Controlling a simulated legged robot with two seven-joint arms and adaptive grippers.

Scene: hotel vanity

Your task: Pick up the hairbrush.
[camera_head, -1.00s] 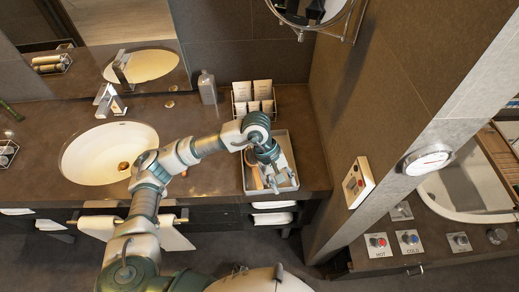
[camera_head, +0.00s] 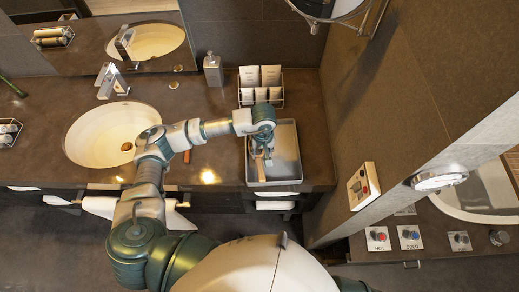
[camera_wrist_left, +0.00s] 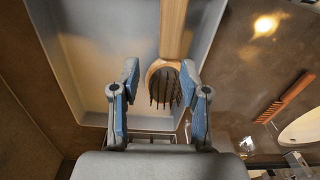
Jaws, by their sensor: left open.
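The hairbrush lies in a grey tray (camera_head: 287,168) on the counter. In the left wrist view, its wooden handle (camera_wrist_left: 173,30) points away from me and its dark bristle head (camera_wrist_left: 163,86) is nearest. In the head view only a small tan part of the hairbrush (camera_head: 259,170) shows below my gripper. My left gripper (camera_head: 263,153) is over the tray. In the left wrist view its open fingers (camera_wrist_left: 160,68) stand on either side of the bristle head, with nothing held. I cannot tell how far the fingers are above it. My right gripper is not in view.
A brown comb (camera_wrist_left: 287,97) lies on the counter beside the tray. Behind the tray stand a rack of white packets (camera_head: 261,86) and a grey bottle (camera_head: 213,70). The sink (camera_head: 110,133) is to the left, and a wall rises close on the right.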

